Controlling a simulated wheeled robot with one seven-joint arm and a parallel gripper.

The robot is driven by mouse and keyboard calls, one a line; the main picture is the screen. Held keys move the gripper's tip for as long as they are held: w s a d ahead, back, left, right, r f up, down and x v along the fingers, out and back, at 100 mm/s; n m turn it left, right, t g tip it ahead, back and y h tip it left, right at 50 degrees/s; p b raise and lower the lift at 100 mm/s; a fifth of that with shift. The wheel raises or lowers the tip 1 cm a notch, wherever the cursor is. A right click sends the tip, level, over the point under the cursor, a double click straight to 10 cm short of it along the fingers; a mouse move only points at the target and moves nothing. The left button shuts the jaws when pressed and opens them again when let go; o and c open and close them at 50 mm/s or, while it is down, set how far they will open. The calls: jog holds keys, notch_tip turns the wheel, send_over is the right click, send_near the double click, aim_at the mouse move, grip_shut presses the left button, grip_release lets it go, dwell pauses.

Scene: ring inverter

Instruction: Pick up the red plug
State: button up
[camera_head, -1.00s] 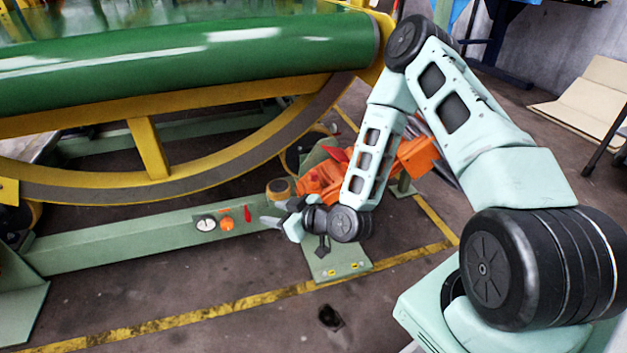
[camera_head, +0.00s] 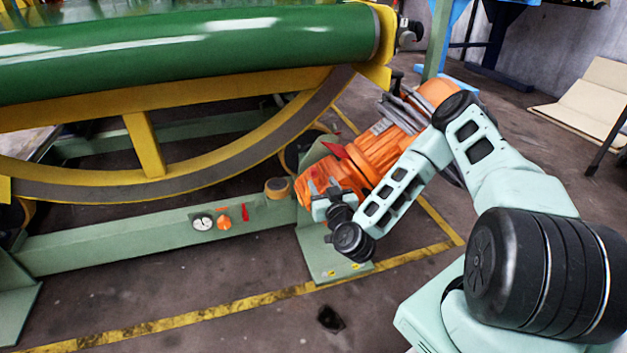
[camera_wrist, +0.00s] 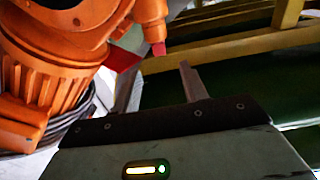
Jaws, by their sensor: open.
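A small red piece (camera_wrist: 158,48), which looks like the red plug, sits at the end of an orange cylindrical part in the wrist view. My gripper (camera_wrist: 160,70) is open and empty, its two fingers pointing toward that piece, with the piece just beyond the fingertips and between them. In the head view my gripper (camera_head: 322,196) is at the near-left end of the orange motor (camera_head: 380,150); the red piece there cannot be made out clearly. Another small red item (camera_head: 245,211) stands upright on the green beam, left of the gripper.
A flat red part (camera_wrist: 120,58) is on the orange machine, left of the fingers. The green beam (camera_head: 120,243) carries a white gauge (camera_head: 202,222) and an orange knob (camera_head: 224,223). A large green roller (camera_head: 190,50) with a yellow curved frame is behind. Floor in front is mostly clear.

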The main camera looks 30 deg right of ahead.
aim_at(315, 171)
jog(key=b+x, duration=0.1)
jog(key=x, duration=0.3)
jog(key=shift+w+d, duration=0.1)
jog(key=shift+w, duration=0.15)
jog(key=b+x, duration=0.2)
jog(key=x, duration=0.1)
jog(key=b+x, duration=0.1)
jog(key=b, duration=0.1)
jog(key=shift+w+f, duration=0.2)
jog(key=shift+f, duration=0.2)
jog(key=shift+w+d+r, duration=0.15)
jog(key=shift+w, duration=0.25)
grip_shut()
